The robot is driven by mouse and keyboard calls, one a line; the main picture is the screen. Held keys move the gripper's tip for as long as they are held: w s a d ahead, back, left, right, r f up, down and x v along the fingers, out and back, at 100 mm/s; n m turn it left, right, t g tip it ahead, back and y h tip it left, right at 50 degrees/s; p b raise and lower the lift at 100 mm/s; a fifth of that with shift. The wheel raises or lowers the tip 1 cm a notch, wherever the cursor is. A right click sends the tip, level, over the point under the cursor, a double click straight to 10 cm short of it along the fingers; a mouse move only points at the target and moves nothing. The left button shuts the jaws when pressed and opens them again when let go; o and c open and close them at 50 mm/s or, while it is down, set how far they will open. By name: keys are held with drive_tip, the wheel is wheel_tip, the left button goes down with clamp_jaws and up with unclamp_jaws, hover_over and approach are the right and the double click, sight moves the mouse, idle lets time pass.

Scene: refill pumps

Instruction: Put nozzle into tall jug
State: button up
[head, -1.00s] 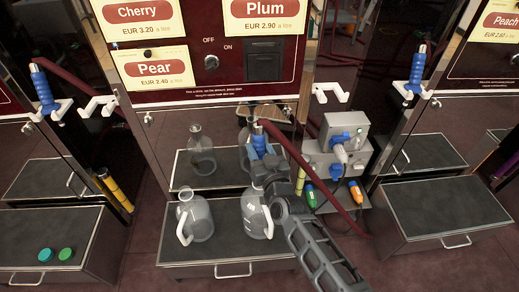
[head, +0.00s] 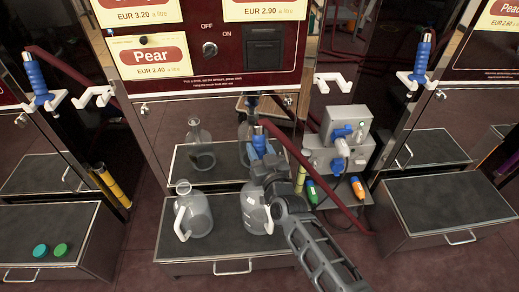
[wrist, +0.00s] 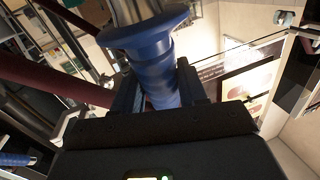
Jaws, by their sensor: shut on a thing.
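My gripper (head: 262,158) is shut on a blue nozzle (head: 259,144), whose metal end points up. In the wrist view the blue grip (wrist: 160,72) sits between the fingers, with a wide collar and metal part above. A clear grey jug (head: 255,212) stands on the dark tray top below my gripper, its upper part partly hidden by the gripper and arm. A second clear jug (head: 196,213) with a pale handle stands to its left, its open mouth in view. The nozzle is above and behind the right jug, apart from its mouth as far as I can tell.
A grey box (head: 340,140) with a blue-and-white fitting stands right of my gripper, with green and orange handles below. A dark red hose (head: 335,205) runs there. Other blue nozzles hang at left (head: 36,78) and right (head: 421,58). The right cabinet top (head: 440,205) is bare.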

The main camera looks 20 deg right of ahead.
drive_tip(key=shift+f+b, duration=0.85)
drive_tip(key=shift+f, duration=0.15)
drive_tip(key=o, duration=1.2)
drive_tip(key=shift+o, duration=0.2)
drive_tip(key=shift+s, duration=0.1)
drive_tip(key=s+p, duration=0.2)
drive_tip(key=s, duration=0.5)
drive_tip(key=shift+s+a, duration=0.25)
drive_tip(key=shift+s, duration=0.05)
